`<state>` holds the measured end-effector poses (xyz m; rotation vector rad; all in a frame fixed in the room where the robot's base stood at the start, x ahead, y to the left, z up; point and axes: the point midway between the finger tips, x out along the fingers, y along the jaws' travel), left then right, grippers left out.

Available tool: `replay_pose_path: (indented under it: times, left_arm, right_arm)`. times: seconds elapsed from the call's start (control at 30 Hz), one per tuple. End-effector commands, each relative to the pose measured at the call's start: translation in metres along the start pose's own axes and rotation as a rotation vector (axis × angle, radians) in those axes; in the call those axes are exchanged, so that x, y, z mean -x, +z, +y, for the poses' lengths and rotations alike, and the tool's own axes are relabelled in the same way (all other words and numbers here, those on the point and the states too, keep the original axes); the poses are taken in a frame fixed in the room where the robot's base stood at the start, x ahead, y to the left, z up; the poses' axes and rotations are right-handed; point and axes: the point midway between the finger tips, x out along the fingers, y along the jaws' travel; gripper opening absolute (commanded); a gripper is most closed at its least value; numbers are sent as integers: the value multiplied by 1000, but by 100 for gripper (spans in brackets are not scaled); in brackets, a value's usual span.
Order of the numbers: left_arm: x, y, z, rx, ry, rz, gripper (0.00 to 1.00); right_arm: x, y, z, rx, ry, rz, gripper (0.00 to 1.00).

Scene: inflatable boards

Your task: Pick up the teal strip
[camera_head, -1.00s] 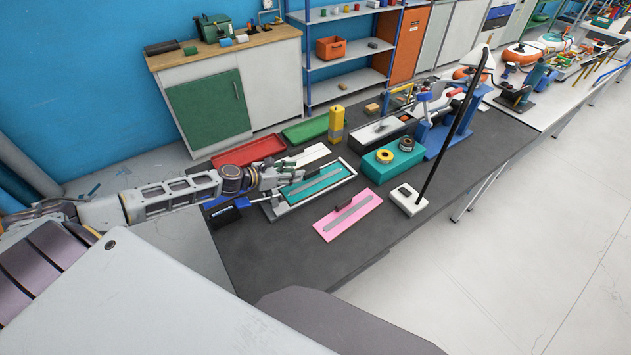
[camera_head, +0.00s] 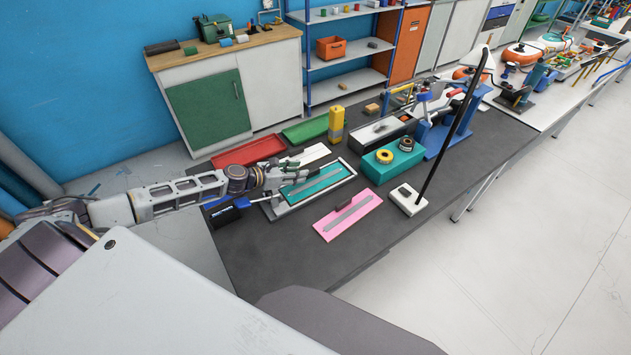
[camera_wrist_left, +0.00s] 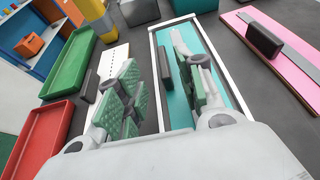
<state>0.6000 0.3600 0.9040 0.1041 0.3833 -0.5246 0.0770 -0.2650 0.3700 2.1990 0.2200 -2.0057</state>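The teal strip (camera_head: 326,181) lies in a shallow white-rimmed tray (camera_head: 318,197) on the dark table, with a grey bar along its top. It also shows in the left wrist view (camera_wrist_left: 236,92). My left gripper (camera_head: 284,178) is at the tray's left end, over or close to the strip. In the left wrist view my left gripper (camera_wrist_left: 160,74) has its green-padded fingers apart, with a dark upright block (camera_wrist_left: 165,72) between them. The right finger covers part of the strip. Contact cannot be told. My right gripper is not in view.
A pink board (camera_head: 348,217) lies right of the tray. A red tray (camera_head: 248,151), a green tray (camera_head: 305,130) and a white board (camera_head: 312,153) lie behind. A teal box (camera_head: 392,164) holds rings. The table front is clear.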

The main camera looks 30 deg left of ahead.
Motion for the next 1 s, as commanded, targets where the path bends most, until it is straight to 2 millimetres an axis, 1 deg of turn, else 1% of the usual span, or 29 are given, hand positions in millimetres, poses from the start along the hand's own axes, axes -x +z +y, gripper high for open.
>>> replay_pose_path:
  times: [0.7,1.0]
  left_arm:
    - [-37,-1,-3,1,0,-1,38]
    - [-45,-2,-3,0,0,1,38]
  right_arm:
    - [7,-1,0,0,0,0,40]
    - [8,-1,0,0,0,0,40]
